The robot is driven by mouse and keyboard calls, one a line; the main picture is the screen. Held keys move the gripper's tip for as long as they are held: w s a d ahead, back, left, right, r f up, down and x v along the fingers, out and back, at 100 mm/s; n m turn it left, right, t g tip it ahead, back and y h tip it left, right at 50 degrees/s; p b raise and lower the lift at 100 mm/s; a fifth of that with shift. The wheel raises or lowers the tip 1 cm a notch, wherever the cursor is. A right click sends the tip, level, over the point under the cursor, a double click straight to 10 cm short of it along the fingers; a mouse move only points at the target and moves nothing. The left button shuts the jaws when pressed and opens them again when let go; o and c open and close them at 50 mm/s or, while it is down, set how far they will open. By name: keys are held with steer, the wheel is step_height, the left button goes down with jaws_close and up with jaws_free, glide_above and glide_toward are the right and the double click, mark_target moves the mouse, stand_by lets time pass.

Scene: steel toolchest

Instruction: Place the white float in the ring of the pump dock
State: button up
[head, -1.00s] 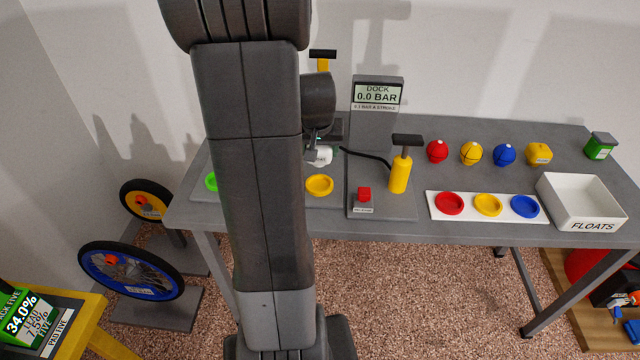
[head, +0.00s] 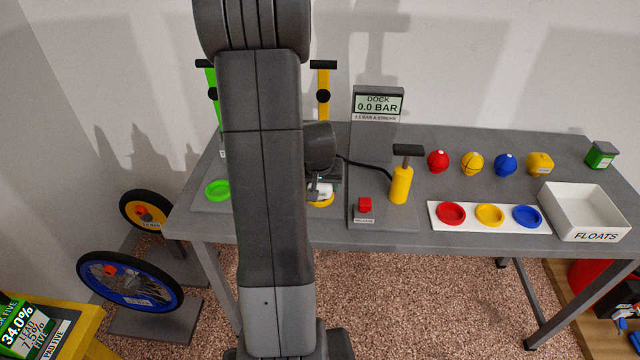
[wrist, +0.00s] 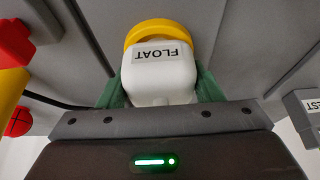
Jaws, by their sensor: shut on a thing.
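The white float (wrist: 158,82), a rounded block labelled FLOAT, is between the green fingers of my gripper (wrist: 160,90) in the wrist view. My gripper is shut on it. In the head view the float (head: 321,190) shows beside my arm, over the yellow ring (head: 322,203), which it partly covers. The yellow ring (wrist: 157,29) also shows just beyond the float in the wrist view; I cannot tell whether they touch. The dock display (head: 377,100) reads 0.0 BAR. A yellow pump (head: 400,184) and a red button (head: 365,204) stand on its base.
A green ring (head: 217,189) lies left of my arm, with green and yellow (head: 323,90) posts behind. Right of the pump are a white plate (head: 508,223) with coloured rings, several floats and a white FLOATS tray (head: 590,218). My arm hides part of the table.

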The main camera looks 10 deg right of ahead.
steer(key=o, duration=1)
steer(key=shift+c, duration=0.2)
steer(key=shift+r+p, duration=0.35)
steer(key=v, duration=1.1)
steer(key=shift+s+r+p, duration=0.25)
steer(key=shift+p, duration=0.05)
